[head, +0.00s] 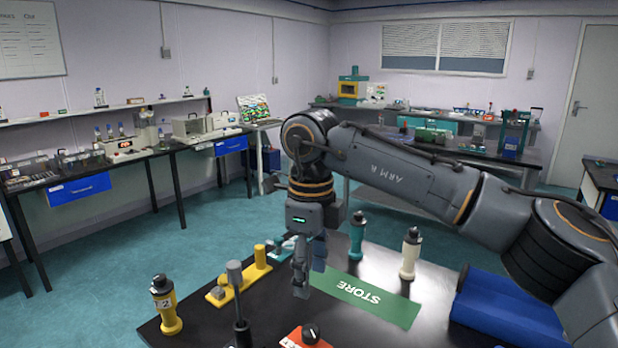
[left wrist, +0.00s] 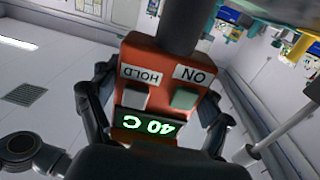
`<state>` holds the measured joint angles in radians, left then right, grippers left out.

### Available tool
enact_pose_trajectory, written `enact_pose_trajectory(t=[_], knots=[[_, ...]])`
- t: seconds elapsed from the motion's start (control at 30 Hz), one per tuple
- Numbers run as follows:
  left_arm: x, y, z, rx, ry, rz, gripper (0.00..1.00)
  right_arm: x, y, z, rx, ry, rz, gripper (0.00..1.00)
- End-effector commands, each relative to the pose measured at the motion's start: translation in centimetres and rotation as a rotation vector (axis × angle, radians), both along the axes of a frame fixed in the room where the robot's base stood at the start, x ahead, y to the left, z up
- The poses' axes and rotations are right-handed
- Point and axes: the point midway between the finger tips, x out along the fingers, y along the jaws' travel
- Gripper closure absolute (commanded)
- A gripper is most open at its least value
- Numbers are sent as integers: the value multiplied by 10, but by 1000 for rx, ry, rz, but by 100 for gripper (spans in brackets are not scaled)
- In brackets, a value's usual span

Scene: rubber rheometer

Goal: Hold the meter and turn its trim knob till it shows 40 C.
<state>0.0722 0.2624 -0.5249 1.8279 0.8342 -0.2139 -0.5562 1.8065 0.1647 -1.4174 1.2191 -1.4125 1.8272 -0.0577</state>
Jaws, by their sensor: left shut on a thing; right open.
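The orange-red meter (left wrist: 150,60) fills the middle of the left wrist view, upside down there. Its green display (left wrist: 148,126) reads 40 C, with labels HOLD and ON beside two buttons. The black trim knob (left wrist: 179,28) stands out from its far end. My left gripper (left wrist: 155,112) is shut on the meter, with a dark finger along each side. In the head view the meter (head: 294,341) shows at the bottom edge, knob up; the rest is cut off. My right gripper (head: 302,288) is open and empty, pointing down, apart from the knob in the picture.
A green STORE mat (head: 368,302) lies on the dark table. A teal bottle-shaped holder (head: 357,236), a cream one (head: 410,253) and a yellow one (head: 166,305) stand around. A yellow stand (head: 240,280), a grey-topped post (head: 236,290) and a blue bin (head: 505,305) are nearby.

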Motion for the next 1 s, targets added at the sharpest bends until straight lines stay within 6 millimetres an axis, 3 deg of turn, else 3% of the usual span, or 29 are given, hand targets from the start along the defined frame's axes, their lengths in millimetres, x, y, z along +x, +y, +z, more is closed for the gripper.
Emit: enact_pose_trajectory(t=[0.97,1.0], knots=[[0,0,0,0,0,0,60,0,0,0,0,0,0,46],[0,0,0,0,0,0,17,0,0,0,0,0,0,46]])
